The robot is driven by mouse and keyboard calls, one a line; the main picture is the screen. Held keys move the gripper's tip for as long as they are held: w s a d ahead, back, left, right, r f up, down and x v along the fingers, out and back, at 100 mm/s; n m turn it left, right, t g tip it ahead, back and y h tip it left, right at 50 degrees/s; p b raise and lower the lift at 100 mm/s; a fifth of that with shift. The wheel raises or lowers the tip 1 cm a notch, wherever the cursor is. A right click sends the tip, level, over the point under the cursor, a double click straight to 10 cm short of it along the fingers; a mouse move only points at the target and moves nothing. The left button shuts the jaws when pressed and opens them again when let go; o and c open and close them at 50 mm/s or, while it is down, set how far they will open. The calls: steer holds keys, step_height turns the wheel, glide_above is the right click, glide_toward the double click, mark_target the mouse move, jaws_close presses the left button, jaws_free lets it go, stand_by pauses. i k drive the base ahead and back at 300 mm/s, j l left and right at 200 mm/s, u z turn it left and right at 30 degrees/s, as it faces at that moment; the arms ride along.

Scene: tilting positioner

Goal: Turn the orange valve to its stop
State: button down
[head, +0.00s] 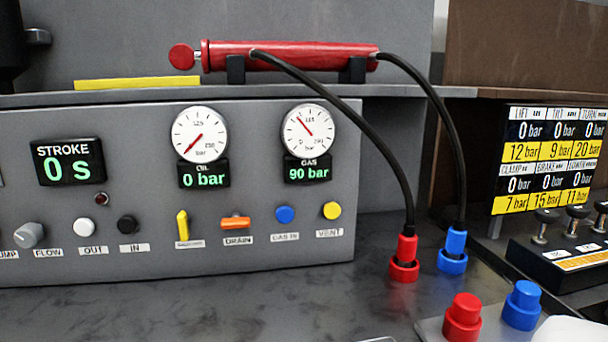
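The orange valve (236,223) is on the front of the grey control panel (130,130), above a label reading DRAIN. Its bar handle lies nearly level. Nothing touches it. My gripper does not show in the head view.
A yellow lever (182,225) stands upright left of the orange valve; a blue button (285,214) and a yellow button (332,210) are to its right. Two black hoses run from a red cylinder (290,55) to red (404,260) and blue (453,252) couplings on the bench. The bench before the panel is clear.

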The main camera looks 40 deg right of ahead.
mark_target(237, 222)
steer(key=i+j, duration=0.1)
steer(key=j, duration=0.55)
steer(key=i+j+z, duration=0.1)
steer(key=j, duration=0.55)
steer(key=i+j+z, duration=0.1)
steer(key=j, duration=0.6)
steer(key=z, duration=2)
